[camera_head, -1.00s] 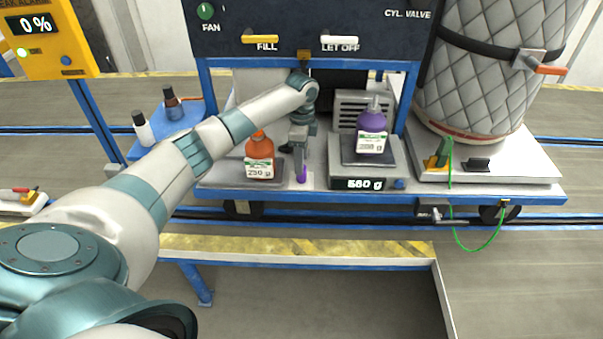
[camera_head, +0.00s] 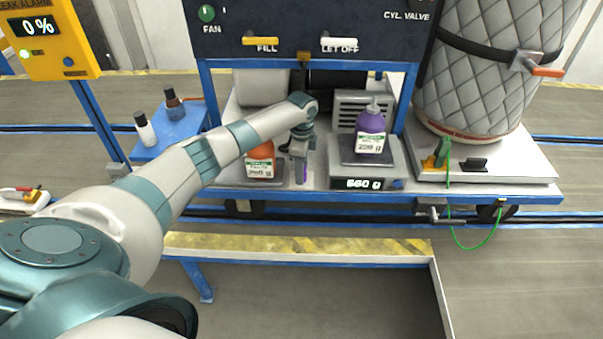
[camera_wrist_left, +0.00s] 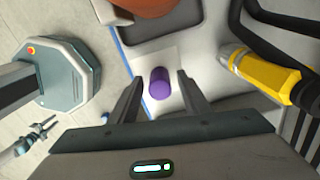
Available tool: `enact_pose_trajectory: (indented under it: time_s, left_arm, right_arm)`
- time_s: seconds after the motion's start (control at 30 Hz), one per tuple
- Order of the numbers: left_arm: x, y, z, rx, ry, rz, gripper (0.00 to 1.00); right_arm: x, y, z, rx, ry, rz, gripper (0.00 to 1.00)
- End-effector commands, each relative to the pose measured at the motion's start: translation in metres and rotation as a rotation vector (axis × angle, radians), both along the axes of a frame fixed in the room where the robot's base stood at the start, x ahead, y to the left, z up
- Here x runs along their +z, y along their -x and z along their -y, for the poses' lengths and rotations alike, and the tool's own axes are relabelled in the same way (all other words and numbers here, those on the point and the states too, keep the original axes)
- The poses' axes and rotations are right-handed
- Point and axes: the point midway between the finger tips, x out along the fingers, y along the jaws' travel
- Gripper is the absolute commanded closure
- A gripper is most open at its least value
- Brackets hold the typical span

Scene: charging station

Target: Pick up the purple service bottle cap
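The purple cap (camera_head: 302,172) is small and stands on the cart's deck between the orange bottle and the scale. In the left wrist view the cap (camera_wrist_left: 159,83) is a purple cylinder lying between the two fingers, with a gap on each side. My left gripper (camera_head: 301,160) points down over the cap and partly hides it. In the left wrist view the gripper (camera_wrist_left: 160,92) is open and holds nothing. The purple bottle (camera_head: 370,133) stands on the scale (camera_head: 350,171), which reads 560 g or 660 g. My right gripper is not in view.
An orange bottle (camera_head: 260,163) stands close left of the gripper, partly behind my arm. A blue side shelf (camera_head: 160,140) holds two small bottles. The panel (camera_head: 310,25) hangs above, and a quilted cylinder (camera_head: 490,75) stands at right.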

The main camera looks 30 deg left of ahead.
Motion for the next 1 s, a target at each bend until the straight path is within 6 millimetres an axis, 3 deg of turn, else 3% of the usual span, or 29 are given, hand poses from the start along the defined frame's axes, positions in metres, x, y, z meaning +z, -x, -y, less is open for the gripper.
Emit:
enact_pose_trajectory:
  time_s: [0.03, 0.13, 0.17, 0.67, 0.93, 1.0]
  left_arm:
    - [0.000, 0.000, 0.000, 0.000, 0.000, 0.000, 0.70]
    - [0.000, 0.000, 0.000, 0.000, 0.000, 0.000, 0.94]
    - [0.000, 0.000, 0.000, 0.000, 0.000, 0.000, 0.95]
    - [0.006, -0.001, 0.000, -0.001, 0.001, 0.001, 0.95]
    - [0.039, -0.001, -0.001, -0.001, 0.000, 0.005, 0.95]
    - [0.045, 0.000, 0.013, -0.006, 0.002, 0.003, 0.95]
  right_arm:
    - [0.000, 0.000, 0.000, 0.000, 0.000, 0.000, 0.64]
    - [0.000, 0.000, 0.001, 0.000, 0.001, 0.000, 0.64]
    - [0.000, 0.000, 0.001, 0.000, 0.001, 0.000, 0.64]
    - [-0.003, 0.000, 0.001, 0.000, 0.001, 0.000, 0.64]
    - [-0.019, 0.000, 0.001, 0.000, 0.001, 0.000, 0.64]
    - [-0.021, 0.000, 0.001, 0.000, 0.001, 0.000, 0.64]
